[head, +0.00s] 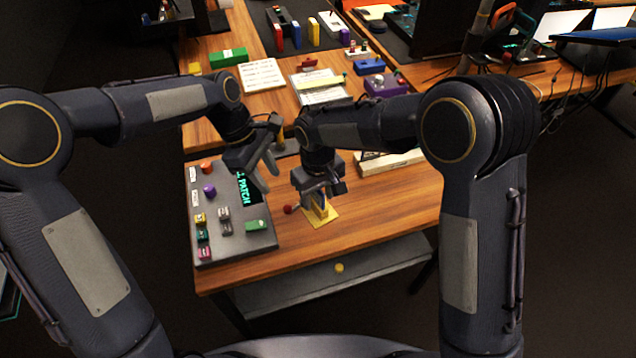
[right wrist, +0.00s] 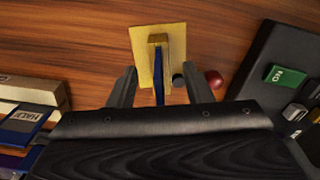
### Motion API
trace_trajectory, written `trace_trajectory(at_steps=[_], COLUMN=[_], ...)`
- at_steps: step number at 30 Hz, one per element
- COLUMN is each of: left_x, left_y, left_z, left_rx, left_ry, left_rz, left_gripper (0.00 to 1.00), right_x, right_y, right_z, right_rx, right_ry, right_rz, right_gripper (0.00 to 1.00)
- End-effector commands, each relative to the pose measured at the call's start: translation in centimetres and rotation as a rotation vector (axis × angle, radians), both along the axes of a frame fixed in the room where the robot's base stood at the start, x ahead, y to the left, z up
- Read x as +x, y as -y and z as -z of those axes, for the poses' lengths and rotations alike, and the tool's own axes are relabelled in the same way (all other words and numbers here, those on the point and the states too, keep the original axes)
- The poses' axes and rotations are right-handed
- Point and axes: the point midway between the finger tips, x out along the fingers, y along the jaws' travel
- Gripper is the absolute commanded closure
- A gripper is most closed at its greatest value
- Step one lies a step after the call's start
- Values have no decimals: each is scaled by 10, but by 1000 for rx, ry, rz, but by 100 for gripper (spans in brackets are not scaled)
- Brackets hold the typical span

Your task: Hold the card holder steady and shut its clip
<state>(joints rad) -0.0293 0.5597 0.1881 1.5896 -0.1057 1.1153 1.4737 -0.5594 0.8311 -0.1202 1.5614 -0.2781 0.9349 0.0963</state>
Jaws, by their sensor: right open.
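The card holder has a flat yellow base (head: 322,217) near the front of the table, with a yellow upright and a blue part standing on it. In the right wrist view, its base (right wrist: 144,46) lies ahead of my fingers, and the blue part (right wrist: 158,92) is between them. A red knob (right wrist: 213,80) sticks out beside the holder, with a dark round piece nearer the upright; I cannot tell how they join the clip. My right gripper (right wrist: 159,72) is open around the holder, with gaps on both sides. My left gripper (head: 266,172) is open and empty above the panel's right edge.
A grey control panel (head: 215,240) with coloured buttons and a lit display stands left of the holder. A pale long box (head: 392,163) lies behind it on the right. Papers and coloured boxes fill the back. Bare wood lies right of the holder.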

Motion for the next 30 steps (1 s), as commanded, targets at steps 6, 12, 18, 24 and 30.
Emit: trace_trajectory(at_steps=[6,12,18,24,30], left_x=[0,0,0,0,1], left_y=[0,0,0,0,-5], left_z=[0,0,0,0,3], left_rx=[0,0,0,0,-17], left_ry=[0,0,0,0,-16], left_rz=[0,0,0,0,-9], left_gripper=[64,64,64,64,78], right_x=[0,0,0,0,0], right_y=[0,0,0,0,0], right_z=[19,21,21,20,20], right_rx=[0,1,1,1,1], right_ry=[0,1,0,0,0], right_rz=[0,0,0,0,0], right_gripper=[55,55,68,94,100])
